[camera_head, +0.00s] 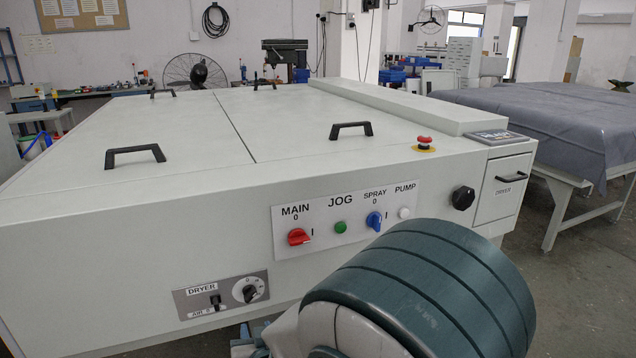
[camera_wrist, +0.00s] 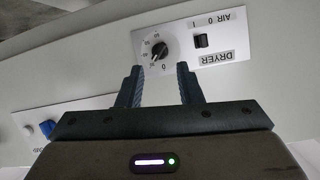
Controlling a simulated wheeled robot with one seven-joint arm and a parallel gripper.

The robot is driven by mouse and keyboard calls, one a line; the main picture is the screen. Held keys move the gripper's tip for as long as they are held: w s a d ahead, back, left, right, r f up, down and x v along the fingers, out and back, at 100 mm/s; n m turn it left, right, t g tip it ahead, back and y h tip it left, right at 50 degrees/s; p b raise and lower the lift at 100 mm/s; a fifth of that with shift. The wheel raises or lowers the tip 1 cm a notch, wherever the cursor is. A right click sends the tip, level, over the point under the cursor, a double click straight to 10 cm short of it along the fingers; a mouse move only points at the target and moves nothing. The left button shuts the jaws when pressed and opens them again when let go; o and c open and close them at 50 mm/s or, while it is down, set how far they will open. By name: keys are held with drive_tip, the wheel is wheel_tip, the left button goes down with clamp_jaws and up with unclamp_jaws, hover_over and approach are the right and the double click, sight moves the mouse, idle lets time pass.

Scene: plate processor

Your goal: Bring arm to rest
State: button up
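My gripper (camera_wrist: 160,70) shows in the wrist view with its two dark fingers apart and nothing between them. Its fingertips point toward the dryer panel (camera_wrist: 222,50), just below the round dryer knob (camera_wrist: 159,50) in the picture. I cannot tell whether they touch the panel. The wrist view shows the panel upside down. In the head view the dryer panel (camera_head: 222,296) is at the lower left of the machine front. My dark green and white arm link fills the lower right there and hides part of the machine front.
The plate processor (camera_head: 190,225) fills the middle. Its control panel has a red main switch (camera_head: 299,237), a green jog button (camera_head: 341,227) and a blue spray switch (camera_head: 374,221). A red emergency stop (camera_head: 424,142) sits on top. A cloth-covered table (camera_head: 560,120) stands at right; floor beside it is clear.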

drive_tip(key=d+r+g+p, duration=0.3)
drive_tip(key=d+r+p, duration=0.1)
drive_tip(key=d+r, duration=0.25)
drive_tip(key=s+d+r+m+g+h+p, duration=0.1)
drive_tip(key=s+d+r+p, duration=0.4)
drive_tip(key=d, duration=0.5)
drive_tip(key=s+d+r+m+g+h+p, duration=0.1)
drive_tip(key=s+d+r+g+h+p, duration=0.3)
drive_tip(key=s+d+r, duration=0.5)
drive_tip(key=shift+s+d+r+m+g+p, duration=0.3)
drive_tip(key=shift+d+g+p, duration=0.25)
drive_tip(key=shift+d+g, duration=0.55)
drive_tip(key=shift+o, duration=0.4)
drive_tip(key=shift+w+a, duration=0.1)
